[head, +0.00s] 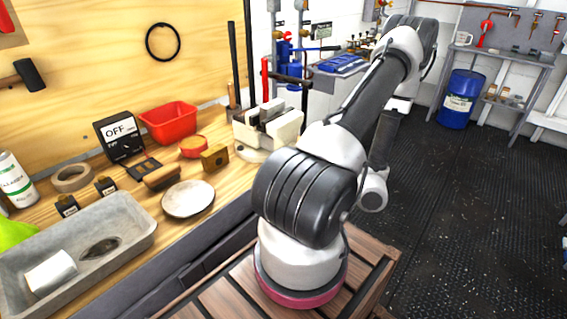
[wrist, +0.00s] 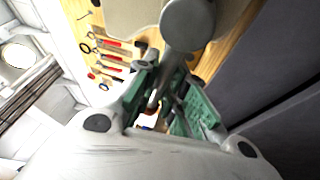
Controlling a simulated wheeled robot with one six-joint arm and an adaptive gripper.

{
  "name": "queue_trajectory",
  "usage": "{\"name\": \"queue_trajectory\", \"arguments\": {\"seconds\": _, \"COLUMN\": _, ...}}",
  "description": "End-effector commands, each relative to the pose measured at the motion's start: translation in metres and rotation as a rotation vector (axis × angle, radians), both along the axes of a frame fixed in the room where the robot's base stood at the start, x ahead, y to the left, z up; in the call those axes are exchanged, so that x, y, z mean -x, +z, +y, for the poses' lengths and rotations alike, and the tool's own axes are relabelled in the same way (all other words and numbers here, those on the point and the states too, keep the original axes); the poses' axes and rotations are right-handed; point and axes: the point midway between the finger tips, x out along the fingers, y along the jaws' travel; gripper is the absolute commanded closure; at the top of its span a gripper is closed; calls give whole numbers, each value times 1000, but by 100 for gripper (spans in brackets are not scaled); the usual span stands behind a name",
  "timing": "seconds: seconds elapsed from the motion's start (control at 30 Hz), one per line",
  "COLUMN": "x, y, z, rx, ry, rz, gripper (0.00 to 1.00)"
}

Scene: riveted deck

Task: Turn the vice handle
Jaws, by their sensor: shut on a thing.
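The beige bench vice (head: 268,127) stands at the bench's front edge in the head view, partly hidden by my arm. In the wrist view the vice body (wrist: 135,14) is at the top, with its round grey screw end (wrist: 187,24) facing me. The vice handle (wrist: 151,54) shows as a grey knob end beside the screw. My gripper (wrist: 168,80), with green finger pads, is shut on the handle just below the screw end. Much of the handle is hidden between the fingers. In the head view my gripper is hidden behind my arm.
The bench holds a red bin (head: 168,121), a grey tray (head: 75,245), a white plate (head: 188,199) and a black OFF box (head: 121,138). A blue drum (head: 461,99) stands at the back right. The dark floor on the right is clear.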

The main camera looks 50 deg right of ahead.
Motion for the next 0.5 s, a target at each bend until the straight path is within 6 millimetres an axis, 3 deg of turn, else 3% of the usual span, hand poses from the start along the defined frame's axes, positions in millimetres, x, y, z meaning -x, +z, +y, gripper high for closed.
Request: {"name": "queue_trajectory", "arguments": {"seconds": 0.5, "x": 6, "y": 25, "z": -3, "rx": -408, "ry": 2, "rz": 28, "gripper": 100}}
